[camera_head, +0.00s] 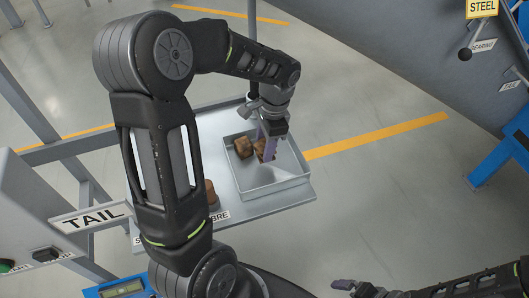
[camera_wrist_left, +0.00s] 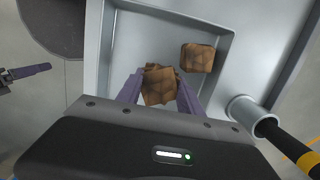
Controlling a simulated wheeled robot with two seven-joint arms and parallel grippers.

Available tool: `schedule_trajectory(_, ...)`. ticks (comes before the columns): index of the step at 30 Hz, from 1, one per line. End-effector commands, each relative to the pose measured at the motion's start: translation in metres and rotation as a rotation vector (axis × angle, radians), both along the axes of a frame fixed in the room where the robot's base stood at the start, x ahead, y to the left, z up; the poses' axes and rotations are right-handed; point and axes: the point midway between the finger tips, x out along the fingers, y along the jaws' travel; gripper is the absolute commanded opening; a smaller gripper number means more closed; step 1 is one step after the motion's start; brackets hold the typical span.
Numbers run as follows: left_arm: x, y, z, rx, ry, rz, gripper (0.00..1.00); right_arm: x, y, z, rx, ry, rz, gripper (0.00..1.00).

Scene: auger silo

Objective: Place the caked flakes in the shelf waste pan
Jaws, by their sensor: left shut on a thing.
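The grey square waste pan (camera_head: 290,184) sits on a shelf, and its floor also shows in the left wrist view (camera_wrist_left: 132,40). My left gripper (camera_head: 268,150) reaches down into the pan area. Its purple fingers are shut on a brown lump of caked flakes (camera_wrist_left: 159,86), over or in the pan; I cannot tell whether the lump touches the floor. A second brown lump (camera_wrist_left: 197,58) lies in the pan, apart from the fingers, and shows in the head view too (camera_head: 243,147). My right gripper (camera_head: 345,285) is low in the head view, away from the pan; its opening is unclear.
A tube holder (camera_wrist_left: 245,108) with a black and yellow handle (camera_wrist_left: 285,145) stands beside the pan. A "TAIL" sign (camera_head: 92,217) is at left. Open floor lies right of the shelf.

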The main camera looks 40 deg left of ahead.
Motion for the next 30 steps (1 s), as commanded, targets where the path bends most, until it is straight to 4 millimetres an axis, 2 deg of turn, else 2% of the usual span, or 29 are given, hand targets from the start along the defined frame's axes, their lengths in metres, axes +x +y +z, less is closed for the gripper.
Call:
schedule_trajectory(7,-0.001,0.0,-0.032,0.0,0.005,0.001,0.01,0.0,0.0,0.0,0.0,0.0,0.0,1.0)
schedule_trajectory(20,-0.001,0.0,-0.039,0.0,0.001,0.0,0.01,0.0,0.0,-0.004,0.0,0.0,0.0,1.0)
schedule_trajectory(21,-0.001,0.0,-0.039,0.0,0.001,0.0,0.45,0.0,0.0,-0.003,0.0,0.0,0.0,1.0)
schedule_trajectory(28,-0.001,0.0,-0.038,0.0,0.001,0.0,0.64,0.0,0.0,-0.003,0.0,0.0,0.0,1.0)
schedule_trajectory(30,-0.001,0.0,-0.038,0.0,0.001,0.0,0.65,0.0,0.0,-0.003,0.0,0.0,0.0,1.0)
